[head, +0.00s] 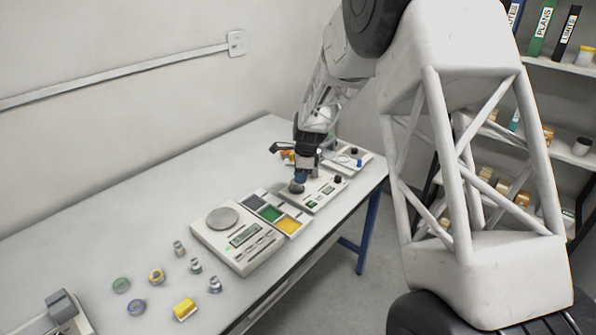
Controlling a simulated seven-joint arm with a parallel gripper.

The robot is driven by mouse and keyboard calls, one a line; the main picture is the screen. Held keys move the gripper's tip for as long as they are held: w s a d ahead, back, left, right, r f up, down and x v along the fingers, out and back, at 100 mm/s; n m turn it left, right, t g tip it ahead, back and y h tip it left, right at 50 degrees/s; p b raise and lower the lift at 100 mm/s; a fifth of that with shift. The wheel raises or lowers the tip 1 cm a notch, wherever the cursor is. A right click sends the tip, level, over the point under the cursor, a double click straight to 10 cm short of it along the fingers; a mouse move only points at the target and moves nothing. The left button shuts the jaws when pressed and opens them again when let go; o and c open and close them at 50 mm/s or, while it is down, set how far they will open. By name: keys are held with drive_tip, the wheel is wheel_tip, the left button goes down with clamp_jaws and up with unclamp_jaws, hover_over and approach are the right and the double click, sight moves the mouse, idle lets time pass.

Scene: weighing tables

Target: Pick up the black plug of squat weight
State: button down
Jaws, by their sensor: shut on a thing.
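My gripper (299,179) points down over the small white device (318,191) towards the far end of the table. It is shut on a small dark piece that its fingers largely hide. A dark grey rounded shape (296,188) shows right under the fingertips. I cannot tell whether it is the held piece or part of the device. A small black plug-like piece (338,179) shows at the device's right corner, apart from my gripper. Another black piece (353,151) shows farther back. I cannot tell which of these dark pieces is the squat weight's plug.
A white scale (233,250) with a round pan stands mid-table, beside a tray of coloured compartments (277,213). Several metal weights, round pieces and a yellow block (185,308) lie nearer. A grey device (60,310) stands lower left. The table's left side (90,235) is clear.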

drive_tip(key=s+d, duration=0.1)
drive_tip(key=s, duration=0.9)
drive_tip(key=shift+r, duration=0.45)
drive_tip(key=shift+d, duration=0.1)
drive_tip(key=w+a+f, duration=0.1)
drive_tip(key=a, duration=0.1)
drive_tip(key=w+a+f, duration=0.2)
drive_tip(key=a, duration=0.1)
drive_tip(key=w+a+f, duration=0.2)
drive_tip(key=shift+a+f, duration=0.25)
drive_tip(key=w+a, duration=0.1)
drive_tip(key=w, duration=0.4)
drive_tip(key=w+a+f, duration=0.1)
drive_tip(key=w, duration=0.4)
drive_tip(key=w+a, duration=0.1)
drive_tip(key=w, duration=0.4)
drive_tip(key=shift+w+a+f, duration=0.15)
drive_tip(key=shift+w+f, duration=0.1)
